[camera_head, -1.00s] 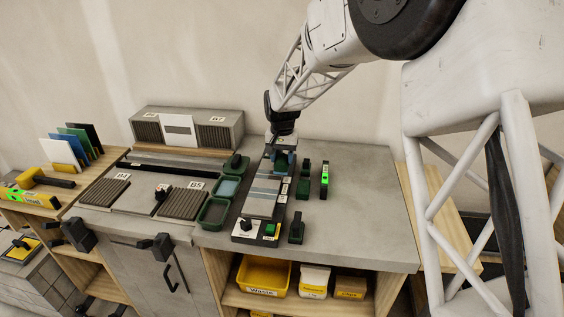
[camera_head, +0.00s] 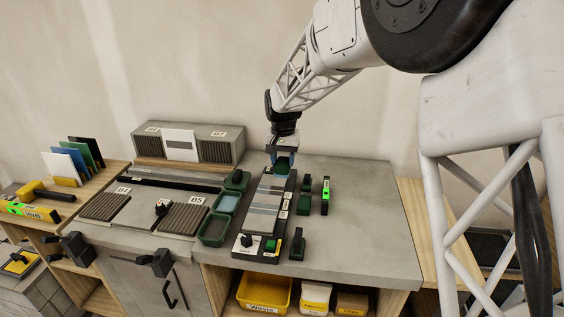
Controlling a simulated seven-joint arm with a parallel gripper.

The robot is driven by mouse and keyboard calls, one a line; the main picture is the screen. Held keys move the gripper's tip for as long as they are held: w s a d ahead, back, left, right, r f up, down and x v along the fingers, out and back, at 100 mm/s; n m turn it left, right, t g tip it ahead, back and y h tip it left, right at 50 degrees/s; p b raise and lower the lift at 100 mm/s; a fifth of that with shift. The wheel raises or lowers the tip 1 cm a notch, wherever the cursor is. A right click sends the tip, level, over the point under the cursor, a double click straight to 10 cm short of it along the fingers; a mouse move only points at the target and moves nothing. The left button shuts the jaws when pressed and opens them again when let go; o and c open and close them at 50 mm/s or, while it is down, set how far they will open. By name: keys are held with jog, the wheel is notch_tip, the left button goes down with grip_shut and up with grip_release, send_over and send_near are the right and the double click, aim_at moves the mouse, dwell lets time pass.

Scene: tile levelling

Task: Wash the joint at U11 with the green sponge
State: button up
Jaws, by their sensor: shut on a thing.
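My gripper (camera_head: 283,158) points down over the far end of the black tile fixture (camera_head: 246,225). The labels are too small to read, so I cannot tell which joint is U11. I cannot tell whether the sponge touches the tiles.
Green-rimmed trays (camera_head: 214,230) stand left of the fixture. Dark green handled tools (camera_head: 297,243) and a bright green-marked tool (camera_head: 325,195) stand on its right. Ribbed racks (camera_head: 184,218) lie further left. The counter's right part (camera_head: 370,220) is clear.

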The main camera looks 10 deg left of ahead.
jog(key=shift+f, duration=0.15)
jog(key=shift+f, duration=3.4)
jog(key=shift+f, duration=0.55)
jog(key=shift+a, duration=0.15)
jog(key=shift+a+r, duration=0.1)
jog(key=shift+a, duration=0.8)
jog(key=shift+a, duration=0.2)
jog(key=shift+a, duration=0.95)
